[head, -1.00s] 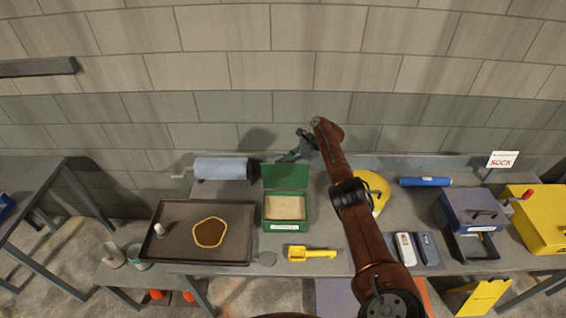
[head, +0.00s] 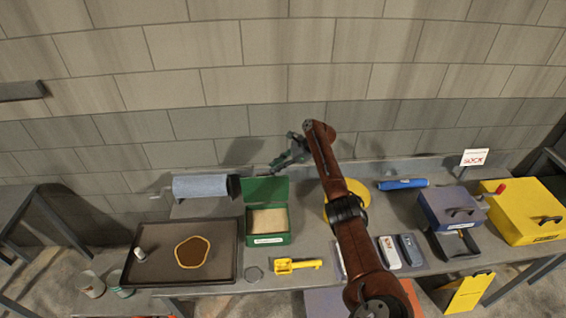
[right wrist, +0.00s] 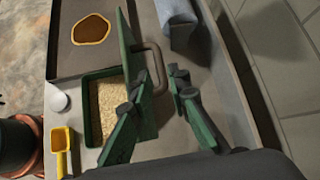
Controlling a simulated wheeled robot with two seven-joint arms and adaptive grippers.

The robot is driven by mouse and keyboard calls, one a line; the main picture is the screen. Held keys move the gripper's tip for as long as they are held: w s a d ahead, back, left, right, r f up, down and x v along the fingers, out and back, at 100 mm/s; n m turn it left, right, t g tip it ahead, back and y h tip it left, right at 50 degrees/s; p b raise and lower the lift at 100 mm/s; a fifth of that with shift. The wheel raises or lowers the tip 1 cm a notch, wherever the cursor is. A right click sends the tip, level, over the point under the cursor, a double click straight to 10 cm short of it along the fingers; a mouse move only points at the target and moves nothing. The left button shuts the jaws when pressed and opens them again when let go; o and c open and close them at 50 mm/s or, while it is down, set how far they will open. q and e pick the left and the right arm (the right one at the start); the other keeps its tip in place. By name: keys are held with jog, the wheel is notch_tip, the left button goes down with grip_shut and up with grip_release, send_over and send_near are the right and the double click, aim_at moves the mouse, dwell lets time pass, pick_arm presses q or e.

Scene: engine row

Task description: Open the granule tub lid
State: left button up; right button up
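The green granule tub (head: 249,224) stands on the bench with its lid (head: 262,190) swung up at the back. Pale granules (head: 268,221) show inside. In the right wrist view the raised lid (right wrist: 128,47) stands beside the granules (right wrist: 108,97), with a grey-brown handle (right wrist: 157,72) on its outer side. My right gripper (head: 278,164) is above and behind the lid's right corner. Its fingers (right wrist: 157,84) are apart with nothing held, near the handle; I cannot tell whether they touch it. My left gripper is not in view.
A dark tray (head: 225,266) with a brown patch lies left of the tub. A yellow scoop (head: 297,265) lies in front. A grey-blue roll (head: 200,186) stands back left. A yellow round thing (head: 357,190) is partly behind my right arm. The wall is close behind.

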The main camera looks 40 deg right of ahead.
jog(key=v, duration=0.5)
jog(key=shift+f, duration=0.1)
dwell(0.4)
